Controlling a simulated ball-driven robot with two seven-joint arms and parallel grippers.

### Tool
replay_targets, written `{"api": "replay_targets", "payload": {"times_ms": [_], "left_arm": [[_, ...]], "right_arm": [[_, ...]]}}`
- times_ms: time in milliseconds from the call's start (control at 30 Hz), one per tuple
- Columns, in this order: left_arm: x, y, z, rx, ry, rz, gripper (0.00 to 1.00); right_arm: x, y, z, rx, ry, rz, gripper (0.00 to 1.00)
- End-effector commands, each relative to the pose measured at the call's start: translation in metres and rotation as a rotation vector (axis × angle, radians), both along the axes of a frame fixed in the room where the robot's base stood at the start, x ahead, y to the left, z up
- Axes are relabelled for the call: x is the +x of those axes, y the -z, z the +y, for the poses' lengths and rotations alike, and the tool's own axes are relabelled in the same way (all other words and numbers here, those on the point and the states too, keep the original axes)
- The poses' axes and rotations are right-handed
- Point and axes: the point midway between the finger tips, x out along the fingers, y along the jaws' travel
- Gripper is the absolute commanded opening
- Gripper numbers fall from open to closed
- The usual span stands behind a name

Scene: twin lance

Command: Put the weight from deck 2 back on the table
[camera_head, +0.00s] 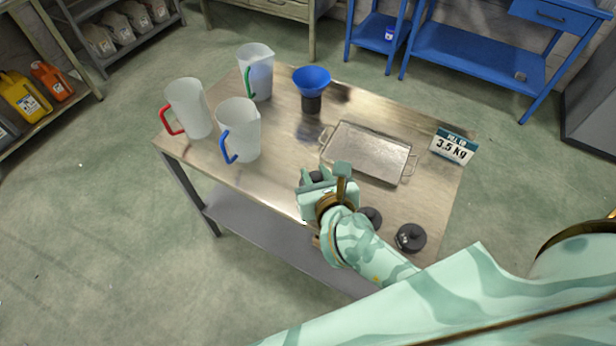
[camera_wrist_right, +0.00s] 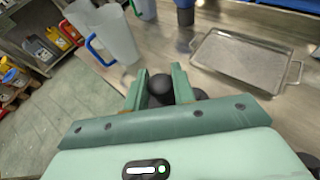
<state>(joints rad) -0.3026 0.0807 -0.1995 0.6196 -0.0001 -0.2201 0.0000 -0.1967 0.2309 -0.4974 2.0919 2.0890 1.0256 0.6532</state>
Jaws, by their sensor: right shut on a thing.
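My right gripper (camera_head: 318,186) is over the near edge of the table, shut on a dark round weight (camera_head: 317,177). In the right wrist view, the weight's black knob (camera_wrist_right: 160,86) sits between the two green fingers (camera_wrist_right: 159,92). The arm hides much of the weight, and I cannot tell whether it touches the tabletop. Two more dark weights, one close by (camera_head: 370,217) and one further right (camera_head: 410,237), rest on the table (camera_head: 285,150). My left gripper is not in view. No deck label is readable.
A metal tray (camera_head: 368,153) lies empty behind the gripper. Pitchers with red (camera_head: 188,108), blue (camera_head: 240,128) and green (camera_head: 256,72) handles stand left. A blue funnel (camera_head: 312,78) stands at the back.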

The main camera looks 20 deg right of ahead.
Motion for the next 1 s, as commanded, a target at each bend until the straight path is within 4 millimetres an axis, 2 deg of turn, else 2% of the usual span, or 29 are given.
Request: {"api": "replay_targets", "payload": {"times_ms": [33, 200, 267, 400, 533, 767, 1000], "left_arm": [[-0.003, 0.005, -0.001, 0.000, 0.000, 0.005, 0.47], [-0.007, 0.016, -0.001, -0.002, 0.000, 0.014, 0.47], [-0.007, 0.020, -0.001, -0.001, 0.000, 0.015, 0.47], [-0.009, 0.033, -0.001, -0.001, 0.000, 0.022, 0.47], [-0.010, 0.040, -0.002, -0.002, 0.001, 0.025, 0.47], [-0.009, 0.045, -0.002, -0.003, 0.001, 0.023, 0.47], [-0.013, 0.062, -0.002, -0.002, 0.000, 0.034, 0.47]], "right_arm": [[0.013, 0.005, 0.002, -0.001, 0.001, -0.007, 0.00], [0.056, 0.026, 0.009, -0.001, 0.000, -0.007, 0.00], [0.071, 0.033, 0.012, 0.000, 0.000, -0.006, 0.00], [0.092, 0.062, 0.016, 0.000, 0.000, -0.002, 0.00], [0.105, 0.075, 0.018, -0.001, 0.000, -0.005, 0.00], [0.115, 0.084, 0.020, 0.000, -0.001, -0.008, 0.00], [0.119, 0.119, 0.020, -0.001, 0.000, -0.003, 0.00]]}}
